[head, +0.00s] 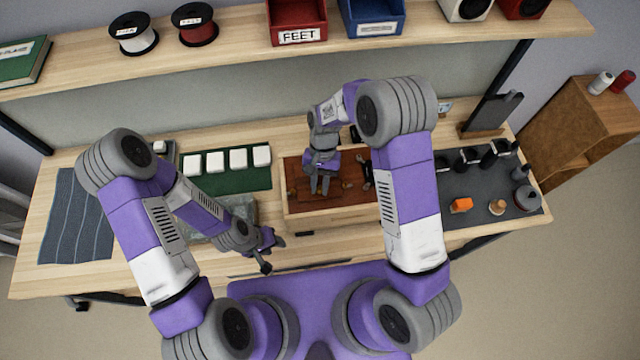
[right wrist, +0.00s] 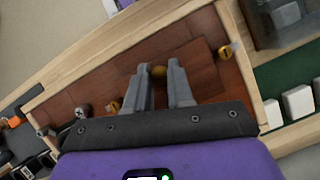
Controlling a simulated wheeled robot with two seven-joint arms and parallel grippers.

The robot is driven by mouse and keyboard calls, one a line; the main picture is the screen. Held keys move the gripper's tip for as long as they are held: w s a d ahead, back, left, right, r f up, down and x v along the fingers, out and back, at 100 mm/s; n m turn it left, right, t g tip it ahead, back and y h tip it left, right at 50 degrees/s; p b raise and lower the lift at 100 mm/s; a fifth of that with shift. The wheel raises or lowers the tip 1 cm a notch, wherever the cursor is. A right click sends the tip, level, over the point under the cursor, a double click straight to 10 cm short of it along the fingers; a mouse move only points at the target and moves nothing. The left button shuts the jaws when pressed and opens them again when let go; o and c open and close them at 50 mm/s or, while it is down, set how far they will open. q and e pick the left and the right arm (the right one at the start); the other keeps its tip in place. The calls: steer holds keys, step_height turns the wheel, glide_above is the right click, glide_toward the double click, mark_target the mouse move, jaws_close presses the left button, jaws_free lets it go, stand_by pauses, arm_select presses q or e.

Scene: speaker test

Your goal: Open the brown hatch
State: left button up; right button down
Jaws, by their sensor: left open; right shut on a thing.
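The brown hatch (right wrist: 203,72) is a flat reddish-brown panel in the brown top of a light wooden box (right wrist: 255,84). It has a small brass knob (right wrist: 158,71). My right gripper (right wrist: 158,68) is shut on this knob, one finger on each side. The hatch looks flat, but I cannot tell whether its edge is lifted. In the head view my right gripper (head: 321,190) points down over the box, and the arm hides part of it. My left gripper (head: 272,250) is open and empty, in front of the box and to its left.
A green mat (head: 226,182) with several white blocks lies left of the box. A dark mat (head: 470,185) with an orange piece (head: 461,205) and several small items lies right. A shelf (head: 235,50) with bins and spools runs along the back.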

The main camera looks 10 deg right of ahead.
arm_select(q)
steer(key=shift+r+p, duration=0.4)
steer(key=shift+r, duration=0.05)
arm_select(e)
steer(key=shift+w+r+g, duration=0.35)
steer(key=shift+r+g, duration=0.15)
steer(key=shift+r, duration=0.05)
steer(key=shift+w+r+g, duration=0.45)
steer(key=shift+r+g, duration=0.15)
steer(key=shift+g, duration=0.1)
steer(key=shift+p+v, duration=0.35)
steer(key=shift+v, duration=1)
arm_select(q)
steer(key=shift+s+r, duration=0.15)
steer(key=shift+r, duration=0.3)
arm_select(e)
steer(key=shift+w+a+r, duration=0.15)
steer(key=shift+w+r, duration=0.2)
steer(key=shift+w, duration=0.3)
